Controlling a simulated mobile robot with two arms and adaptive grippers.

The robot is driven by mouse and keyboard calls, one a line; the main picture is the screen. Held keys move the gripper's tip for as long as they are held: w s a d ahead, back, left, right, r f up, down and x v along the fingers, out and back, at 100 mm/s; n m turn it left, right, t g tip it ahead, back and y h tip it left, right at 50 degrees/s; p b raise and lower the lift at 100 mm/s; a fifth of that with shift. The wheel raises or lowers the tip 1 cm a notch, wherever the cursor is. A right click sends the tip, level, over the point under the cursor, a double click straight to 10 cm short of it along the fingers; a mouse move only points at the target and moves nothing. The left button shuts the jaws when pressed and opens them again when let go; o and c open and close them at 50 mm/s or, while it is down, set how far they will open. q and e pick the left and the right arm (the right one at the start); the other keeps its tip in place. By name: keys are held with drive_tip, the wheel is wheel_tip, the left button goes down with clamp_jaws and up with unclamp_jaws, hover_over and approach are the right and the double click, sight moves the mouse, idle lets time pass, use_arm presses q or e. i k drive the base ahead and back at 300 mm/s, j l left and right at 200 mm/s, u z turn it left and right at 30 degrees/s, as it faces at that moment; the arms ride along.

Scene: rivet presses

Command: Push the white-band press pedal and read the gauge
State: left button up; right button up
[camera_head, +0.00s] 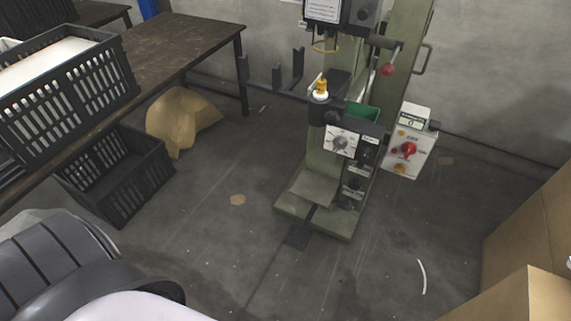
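A green rivet press (325,165) stands on the floor right of centre, its top cut off by the frame edge. A small yellow-topped part with a white ring (320,94) sits on its lower arm; I cannot tell whether this is the white band. A dark flat pedal-like plate (299,236) lies on the floor at the front of the press base. A white gauge dial (342,141) is on the press front; its reading is too small to tell. Neither of my grippers is in view.
A control box (408,145) with a small display and red knob is at the press's right. A workbench (180,45) with a black crate (75,80) is at left, another crate (115,180) below. Cardboard boxes (530,245) stand at right. Floor before the press is mostly clear.

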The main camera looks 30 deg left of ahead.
sight(298, 237)
drive_tip(key=u, duration=0.8)
